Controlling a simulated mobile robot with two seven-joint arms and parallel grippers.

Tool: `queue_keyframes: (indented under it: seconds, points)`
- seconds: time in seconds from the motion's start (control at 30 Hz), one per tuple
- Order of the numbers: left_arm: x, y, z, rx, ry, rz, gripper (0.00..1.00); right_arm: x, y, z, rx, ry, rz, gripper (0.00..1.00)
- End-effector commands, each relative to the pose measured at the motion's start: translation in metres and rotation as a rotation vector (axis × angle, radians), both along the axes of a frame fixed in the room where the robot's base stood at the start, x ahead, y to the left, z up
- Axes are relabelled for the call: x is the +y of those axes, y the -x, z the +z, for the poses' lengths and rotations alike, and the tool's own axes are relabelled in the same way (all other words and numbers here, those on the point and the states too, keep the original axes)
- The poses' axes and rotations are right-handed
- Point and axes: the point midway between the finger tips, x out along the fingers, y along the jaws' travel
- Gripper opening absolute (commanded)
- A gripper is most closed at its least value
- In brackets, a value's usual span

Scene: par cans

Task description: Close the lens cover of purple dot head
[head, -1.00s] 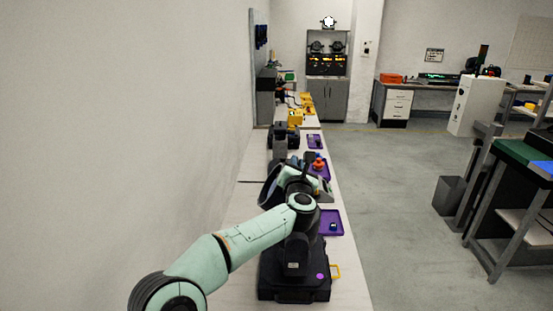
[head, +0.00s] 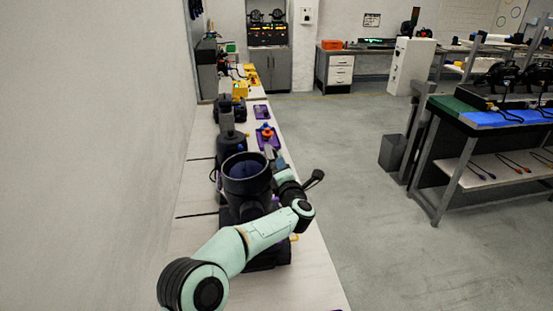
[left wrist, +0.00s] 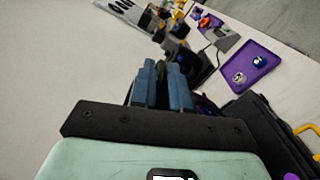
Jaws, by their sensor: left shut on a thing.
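The purple dot head is a black par can with its barrel (head: 247,165) tilted up, its round mouth facing up and showing a dark bluish inside. It stands on a black base (head: 270,255); its purple dot (left wrist: 291,177) shows at the lower right of the left wrist view. I cannot make out its lens cover for certain. My left gripper (head: 274,156) is just right of the barrel. In the left wrist view its blue-grey fingers (left wrist: 161,84) are shut on a dark thing, mostly hidden between them. My right gripper is not in view.
Another black can (head: 229,135) stands farther along the white bench. Purple trays (head: 261,112) lie along the bench's right side, one with small parts (left wrist: 252,67) near the gripper. A wall runs along the left. A grey bin (head: 393,152) stands right; the floor between is clear.

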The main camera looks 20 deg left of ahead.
Motion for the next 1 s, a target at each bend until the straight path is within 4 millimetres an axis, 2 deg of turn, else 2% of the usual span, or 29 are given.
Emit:
queue_keyframes:
  seconds: [0.1, 0.3, 0.87, 0.9, 0.93, 1.0]
  points:
    - [-0.001, -0.001, -0.014, 0.031, -0.053, 0.004, 0.00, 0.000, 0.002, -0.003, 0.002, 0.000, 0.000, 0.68]
    - [-0.002, -0.002, -0.025, 0.061, -0.107, 0.004, 0.00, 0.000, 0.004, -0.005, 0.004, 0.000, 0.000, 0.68]
    - [-0.002, -0.003, -0.034, 0.082, -0.129, 0.005, 0.00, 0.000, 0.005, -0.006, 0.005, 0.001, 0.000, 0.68]
    - [-0.002, -0.003, -0.035, 0.082, -0.129, 0.005, 0.25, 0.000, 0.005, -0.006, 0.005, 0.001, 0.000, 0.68]
    - [-0.002, -0.003, -0.035, 0.082, -0.129, 0.005, 0.35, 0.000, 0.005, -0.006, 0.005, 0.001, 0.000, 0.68]
    - [-0.002, -0.003, -0.034, 0.080, -0.128, 0.005, 0.36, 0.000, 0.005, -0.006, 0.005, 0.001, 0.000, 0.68]
